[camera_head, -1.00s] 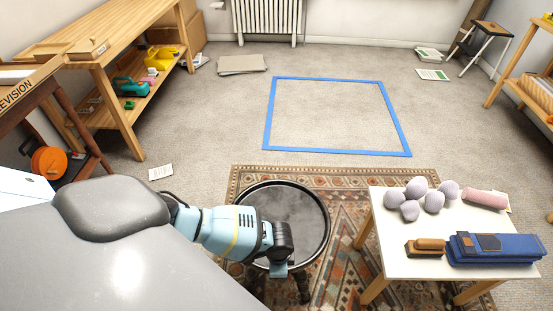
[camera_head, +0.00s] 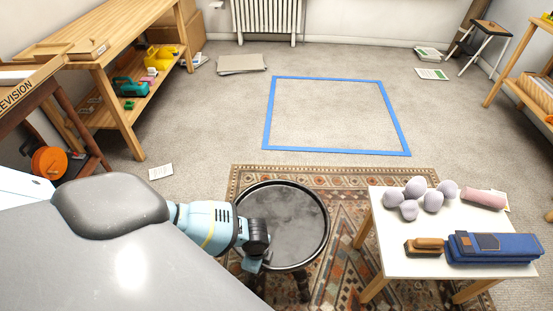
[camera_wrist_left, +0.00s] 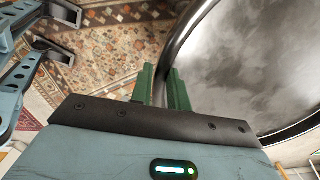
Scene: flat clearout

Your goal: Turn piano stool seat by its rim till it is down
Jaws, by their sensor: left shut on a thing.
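The piano stool's round black seat (camera_head: 285,222) stands on the patterned rug, with a dark raised rim and part of its dark legs below. In the left wrist view the seat (camera_wrist_left: 265,60) fills the right side. My left gripper (camera_head: 256,268) is at the near left edge of the seat. Its green fingers (camera_wrist_left: 163,88) are shut on the rim, one on each side of it. The arm hides part of the seat's left edge. The seat's height above its base cannot be judged. My right gripper is not in the head view.
A small white table (camera_head: 400,262) stands close to the right of the stool, bearing lilac balls, a pink roll, a brush and a blue case. A wooden bench (camera_head: 120,95) is at the left. The blue-taped floor square (camera_head: 335,115) beyond the rug is empty.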

